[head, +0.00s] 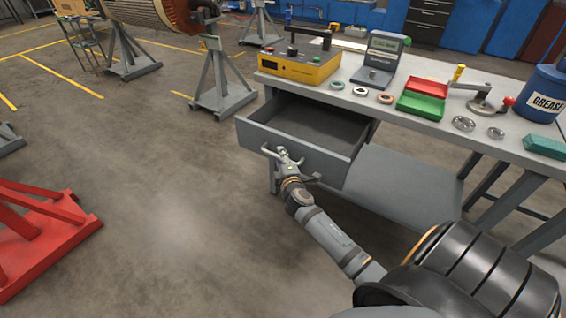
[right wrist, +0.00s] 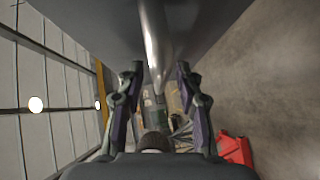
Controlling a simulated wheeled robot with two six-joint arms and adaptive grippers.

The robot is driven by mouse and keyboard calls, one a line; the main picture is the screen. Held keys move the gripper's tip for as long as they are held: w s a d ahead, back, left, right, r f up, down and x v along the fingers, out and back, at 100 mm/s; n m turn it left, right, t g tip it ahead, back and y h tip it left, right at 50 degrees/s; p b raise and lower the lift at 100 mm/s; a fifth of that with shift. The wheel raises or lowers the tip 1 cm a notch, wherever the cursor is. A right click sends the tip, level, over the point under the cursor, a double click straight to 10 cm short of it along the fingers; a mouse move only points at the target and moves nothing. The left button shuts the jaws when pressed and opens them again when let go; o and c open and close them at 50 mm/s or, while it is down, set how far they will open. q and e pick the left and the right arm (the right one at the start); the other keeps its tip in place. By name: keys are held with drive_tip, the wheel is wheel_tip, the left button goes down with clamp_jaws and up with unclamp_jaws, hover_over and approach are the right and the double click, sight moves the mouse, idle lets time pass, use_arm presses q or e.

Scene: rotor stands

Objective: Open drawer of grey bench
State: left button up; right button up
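The grey bench (head: 343,97) stands at the centre right in the head view. Its drawer (head: 256,135) is pulled out, and its inside looks empty. A bar handle (head: 311,180) runs across the drawer front. My right gripper (head: 284,158) is at this handle. In the right wrist view the handle (right wrist: 153,45) passes between the two fingers of my right gripper (right wrist: 157,76), with gaps showing on both sides, so it is open around the bar. Whether a finger touches the bar is unclear. My left gripper is not in view.
The bench top holds a yellow box (head: 299,66), a grey scale (head: 380,62), red and green trays (head: 420,104) and a blue grease bucket (head: 541,95). A red stand (head: 45,235) is at the left. The floor (head: 180,200) before the drawer is clear.

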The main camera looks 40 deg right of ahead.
drive_tip(key=v, duration=1.1)
drive_tip(key=shift+s, duration=0.3)
drive_tip(key=shift+a+r, duration=0.1)
drive_tip(key=s+f+m+g+y+p, duration=0.1)
drive_tip(key=s+f+m+g+p, duration=0.2)
drive_tip(key=f, duration=0.9)
drive_tip(key=s+f+m+g+y+p, duration=0.15)
drive_tip(key=s+f+g+p, duration=0.35)
drive_tip(key=f, duration=0.7)
drive_tip(key=s+a+f+m+g+y+p, duration=0.1)
drive_tip(key=s+f, duration=0.4)
drive_tip(key=s, duration=0.5)
drive_tip(key=s+a+f+m+g+y+p, duration=0.1)
drive_tip(key=s+a+f+m+g, duration=0.1)
drive_tip(key=s, duration=0.8)
drive_tip(key=s+a+f+m+g+y+p, duration=0.1)
drive_tip(key=s+a+f+m+g, duration=0.1)
drive_tip(key=s+f, duration=0.6)
drive_tip(key=shift+s+f+m+g+p, duration=0.3)
drive_tip(key=shift+s+m+g, duration=0.2)
drive_tip(key=shift+s+m, duration=0.55)
drive_tip(key=shift+w, duration=0.15)
